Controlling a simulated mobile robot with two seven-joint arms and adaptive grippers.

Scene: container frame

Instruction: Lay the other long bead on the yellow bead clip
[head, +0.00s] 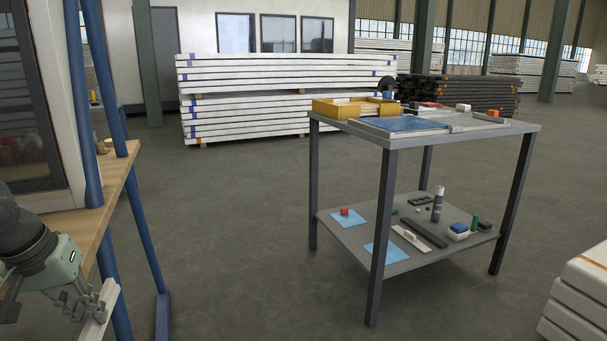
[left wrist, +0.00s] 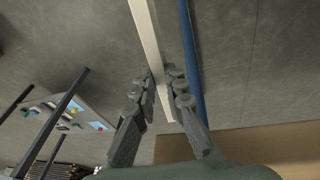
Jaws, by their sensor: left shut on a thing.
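My left gripper (head: 82,302) is at the lower left of the head view, beside the wooden bench. It is shut on a long white bead (head: 100,312), whose visible part slants down out of the picture. In the left wrist view the bead (left wrist: 147,32) runs up between the two fingers (left wrist: 163,92) and out past the top edge. My right gripper is not in view.
A wooden bench (head: 92,208) with blue posts (head: 140,225) stands at left, bearing a pale cabinet-like frame (head: 62,95). A grey two-level table (head: 455,141) at right holds a yellow tray (head: 335,109) and small items. Grey floor between them is clear. White stacked beams (head: 265,75) lie behind.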

